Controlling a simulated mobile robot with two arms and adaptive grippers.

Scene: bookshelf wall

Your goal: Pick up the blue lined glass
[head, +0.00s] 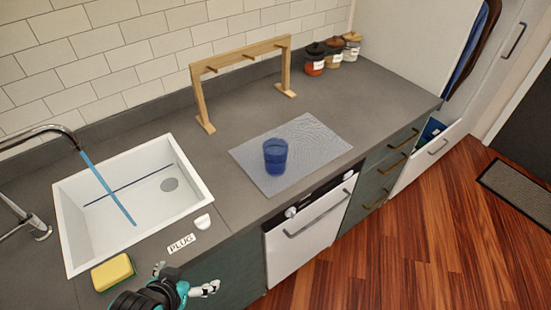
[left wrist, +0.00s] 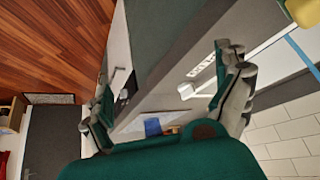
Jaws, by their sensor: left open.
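The blue glass (head: 275,156) stands upright on a grey mat (head: 315,150) on the counter, right of the sink. My left gripper (head: 184,277) is low in the head view, in front of the counter edge, well left of and nearer than the glass. Its fingers are spread and nothing is between them. In the left wrist view the open left gripper (left wrist: 168,98) shows its two fingers far apart. A small blue patch (left wrist: 153,127) beyond them looks like the glass. My right gripper is not in view.
A white sink (head: 65,225) with running water, a yellow sponge (head: 113,272) and a PLUG label (head: 181,244) lie to the left. A wooden rack (head: 200,100) and several jars (head: 315,62) stand behind. A white dishwasher door (head: 310,225) is below the counter.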

